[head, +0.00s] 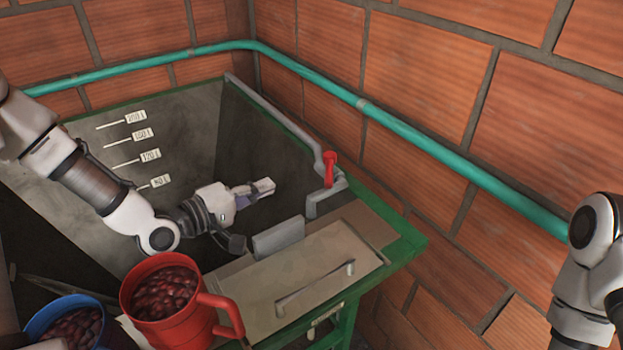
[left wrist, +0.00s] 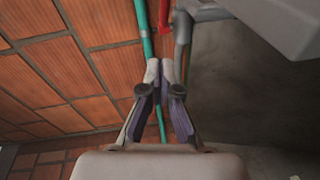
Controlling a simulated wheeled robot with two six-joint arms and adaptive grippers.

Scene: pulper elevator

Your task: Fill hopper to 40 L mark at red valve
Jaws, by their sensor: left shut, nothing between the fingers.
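The grey hopper (head: 190,108) has a green rim and a scale on its inner wall; the lowest label I can read is 80 L (head: 160,181). I see no 40 L label. The red valve (head: 329,168) stands on a grey pipe at the hopper's right edge; red also shows at the top of the left wrist view (left wrist: 184,24). My left gripper (head: 266,187) is shut and empty, over the hopper's opening, left of the valve and apart from it. Its closed fingers show in the left wrist view (left wrist: 167,72). My right arm is at the right edge; its gripper is out of view.
A red jug (head: 205,325) full of dark red cherries and a blue container (head: 38,322) of cherries stand at the front left. A beige panel with a handle (head: 315,282) lies right of the jug. A green pipe (head: 420,138) runs along the brick walls.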

